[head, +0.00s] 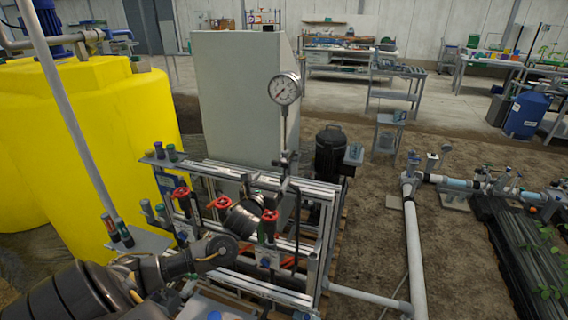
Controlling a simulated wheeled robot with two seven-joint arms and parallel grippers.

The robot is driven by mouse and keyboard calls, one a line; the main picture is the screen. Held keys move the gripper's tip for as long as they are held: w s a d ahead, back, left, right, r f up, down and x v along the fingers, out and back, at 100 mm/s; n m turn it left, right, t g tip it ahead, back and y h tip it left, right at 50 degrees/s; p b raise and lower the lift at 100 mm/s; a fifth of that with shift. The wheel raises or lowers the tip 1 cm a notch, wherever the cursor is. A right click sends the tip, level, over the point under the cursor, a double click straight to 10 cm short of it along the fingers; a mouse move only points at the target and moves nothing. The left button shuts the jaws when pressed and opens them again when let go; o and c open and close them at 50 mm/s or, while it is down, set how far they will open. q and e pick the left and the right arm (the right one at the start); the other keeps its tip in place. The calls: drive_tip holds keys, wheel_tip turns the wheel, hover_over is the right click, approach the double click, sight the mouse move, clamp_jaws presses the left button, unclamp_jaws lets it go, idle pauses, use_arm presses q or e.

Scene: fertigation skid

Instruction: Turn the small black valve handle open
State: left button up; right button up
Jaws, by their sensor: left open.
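A small black valve handle (284,158) appears on the thin vertical pipe just below the round white pressure gauge (284,89), at the top of the skid frame. It is small and dark, and I cannot tell its exact angle. My left arm comes in from the lower left across the front of the skid. My left gripper (268,190) is at its end, close below and left of the handle, small and partly lost among the dark fittings. It is open, and I see nothing held in it. I cannot tell whether it touches the handle. My right gripper is not in view.
Several red valve handwheels (219,202) sit on the skid's metal frame (324,240) around my arm. A large pale panel (237,95) stands behind, and a yellow tank (90,140) is at left. White pipes (414,250) run at right. Soil beyond them is fairly open.

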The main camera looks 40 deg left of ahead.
sight(280, 165)
use_arm(q)
drive_tip(key=x, duration=0.3)
drive_tip(key=p+x, duration=0.1)
drive_tip(key=x, duration=0.1)
drive_tip(key=p+x, duration=0.1)
drive_tip(key=x, duration=0.2)
drive_tip(key=shift+w+a, duration=0.2)
drive_tip(key=shift+a, duration=0.15)
drive_tip(key=shift+w+a, duration=0.15)
drive_tip(key=shift+w, duration=0.4)
drive_tip(key=shift+w+a, duration=0.1)
drive_tip(key=shift+w, duration=0.1)
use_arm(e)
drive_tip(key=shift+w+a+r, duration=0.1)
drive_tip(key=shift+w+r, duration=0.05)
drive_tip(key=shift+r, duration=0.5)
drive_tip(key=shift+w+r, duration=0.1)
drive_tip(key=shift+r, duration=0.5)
use_arm(q)
drive_tip(key=shift+c, duration=1)
drive_tip(key=c, duration=0.8)
